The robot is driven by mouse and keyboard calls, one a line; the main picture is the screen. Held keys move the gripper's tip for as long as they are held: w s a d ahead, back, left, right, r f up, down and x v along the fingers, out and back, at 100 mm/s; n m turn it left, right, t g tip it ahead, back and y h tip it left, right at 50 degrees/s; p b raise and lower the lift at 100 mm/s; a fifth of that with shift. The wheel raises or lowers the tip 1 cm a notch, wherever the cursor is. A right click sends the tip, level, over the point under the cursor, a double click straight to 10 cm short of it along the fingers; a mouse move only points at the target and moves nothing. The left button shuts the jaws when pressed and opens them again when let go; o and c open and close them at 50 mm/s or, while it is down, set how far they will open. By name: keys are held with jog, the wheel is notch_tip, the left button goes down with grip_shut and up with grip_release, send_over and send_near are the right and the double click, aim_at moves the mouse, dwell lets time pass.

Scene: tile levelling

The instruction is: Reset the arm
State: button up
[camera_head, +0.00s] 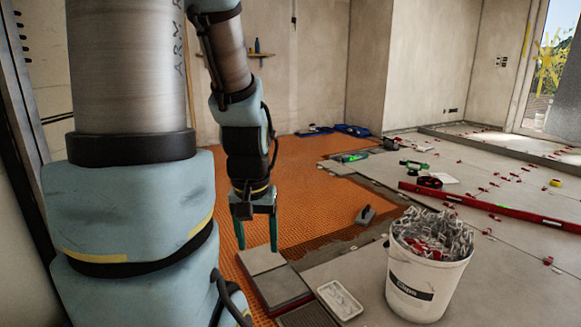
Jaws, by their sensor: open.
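My gripper (258,233) hangs at the end of my arm, pointing down, with its two fingers apart. Nothing shows between the fingers. It is above the orange mat, close to a stack of grey tiles (275,287) at the lower middle of the view. The fingertips appear just behind or over the stack's far edge; I cannot tell how high above it they are. My arm fills the left of the view and hides the floor there.
A white bucket (405,290) full of clips stands at the lower right. A white tray (340,299) lies beside the tiles. A trowel (365,215) rests near the edge of the orange mat (310,205). A long red level (490,207) lies across the laid grey tiles.

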notch_tip(320, 180, up, 27)
jog(key=p, duration=2.4)
jog(key=shift+r+p, duration=0.15)
jog(key=shift+p, duration=0.25)
